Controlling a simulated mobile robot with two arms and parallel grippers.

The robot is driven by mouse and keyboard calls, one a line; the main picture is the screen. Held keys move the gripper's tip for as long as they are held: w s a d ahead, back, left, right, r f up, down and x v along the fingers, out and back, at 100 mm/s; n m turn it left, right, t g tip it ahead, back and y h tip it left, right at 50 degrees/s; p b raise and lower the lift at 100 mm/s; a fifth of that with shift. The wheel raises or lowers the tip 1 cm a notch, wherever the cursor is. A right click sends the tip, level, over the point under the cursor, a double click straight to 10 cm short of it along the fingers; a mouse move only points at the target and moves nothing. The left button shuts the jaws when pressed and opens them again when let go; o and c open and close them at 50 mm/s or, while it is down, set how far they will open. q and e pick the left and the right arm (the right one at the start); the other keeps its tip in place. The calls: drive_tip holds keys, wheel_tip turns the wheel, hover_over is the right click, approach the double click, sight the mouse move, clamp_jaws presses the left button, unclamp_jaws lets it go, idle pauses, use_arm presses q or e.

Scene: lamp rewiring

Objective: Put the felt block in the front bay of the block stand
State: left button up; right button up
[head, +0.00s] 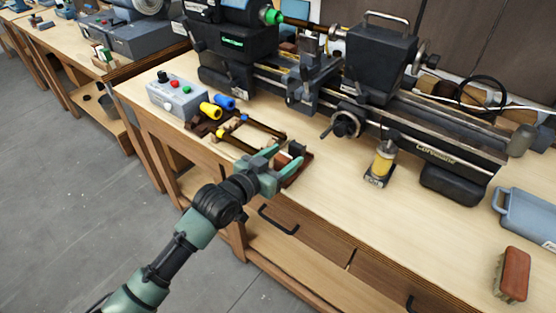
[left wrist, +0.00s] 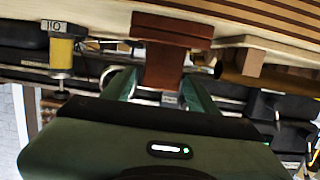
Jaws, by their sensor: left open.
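My left gripper (head: 283,157) is open over the near edge of the bench, at the right end of a dark brown wooden stand. In the left wrist view, which looks upside down, its two green fingers (left wrist: 160,85) lie on either side of a reddish-brown upright piece (left wrist: 164,64). This piece rises from a wider reddish-brown base (left wrist: 172,27); I cannot tell whether the fingers touch it. The base also shows in the head view (head: 301,172), partly behind the gripper. A red-topped block with a tan underside (head: 512,273), possibly the felt block, lies at the lower right. My right gripper is not in view.
A large dark lathe (head: 370,85) fills the back of the bench. A grey control box (head: 176,96) and yellow (head: 210,110) and blue handles are left of the gripper. A yellow oiler (head: 381,163) and a blue-grey tray (head: 527,215) stand right. The bench front between is clear.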

use_arm(q)
drive_tip(key=v, duration=1.2)
drive_tip(key=shift+b, duration=0.4)
drive_tip(key=shift+r, duration=0.15)
